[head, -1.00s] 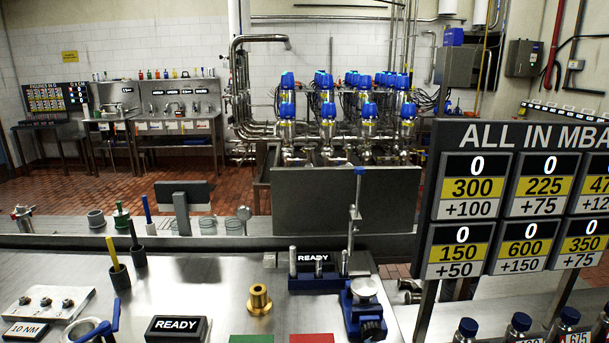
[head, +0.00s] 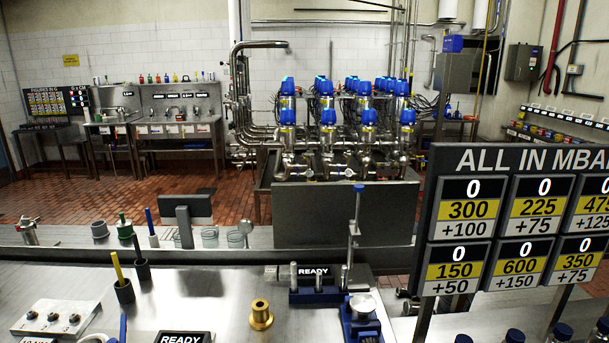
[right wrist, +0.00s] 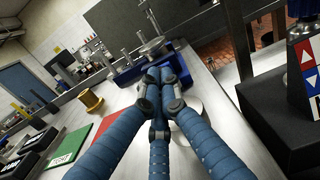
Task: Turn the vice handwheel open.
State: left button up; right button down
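In the head view a small blue vice (head: 358,326) with a pale round metal disc (head: 363,304) on top stands at the bench's right end. Its lower part is cut off by the picture's bottom edge. I cannot clearly make out which part is the handwheel. In the right wrist view my right gripper (right wrist: 162,76) has its blue ribbed fingers drawn together at the tips, with nothing seen between them. A pale round surface (right wrist: 188,108) shows partly behind the fingers, which hide much of that area. My left gripper is in neither current view.
A brass flanged bushing (head: 261,316) stands left of the vice. A blue fixture with metal posts and a READY sign (head: 314,271) is just behind it. A number board (head: 520,158) stands at the right. Green (right wrist: 68,147) and red (right wrist: 105,127) pads lie on the bench.

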jog(key=w, duration=0.4)
jog(key=shift+w+a, duration=0.1)
jog(key=shift+w, duration=0.15)
jog(key=shift+r, duration=0.2)
jog(key=shift+w+r, duration=0.1)
jog(key=shift+r, duration=0.05)
jog(key=shift+f+b, duration=0.2)
jog(key=shift+b, duration=0.2)
jog(key=shift+a+r, duration=0.1)
jog(key=shift+a, duration=0.25)
jog(key=shift+a+p, duration=0.3)
jog(key=shift+a, duration=1)
